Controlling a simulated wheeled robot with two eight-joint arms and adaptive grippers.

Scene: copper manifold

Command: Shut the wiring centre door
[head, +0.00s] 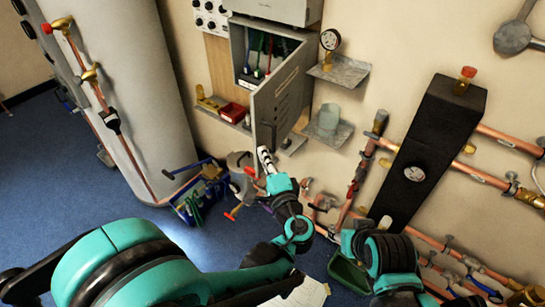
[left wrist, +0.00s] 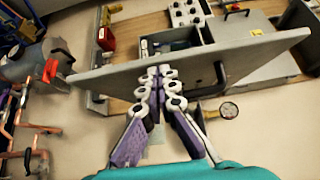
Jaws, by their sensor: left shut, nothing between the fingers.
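The wiring centre door (head: 284,98) is a grey panel with slots, standing open and angled out from its grey cabinet (head: 240,45). Cables show inside the cabinet. My left gripper (head: 265,158) is shut and empty, just below the door's lower edge in the head view. In the left wrist view the door (left wrist: 110,74) runs across the picture, with a dark handle on its near face. The closed fingertips (left wrist: 163,72) overlap the door there; I cannot tell whether they touch it. My right gripper is not in view.
A black column (head: 430,150) and copper pipes fill the right. A white cylinder (head: 130,90) and a blue tool bag (head: 200,195) are left.

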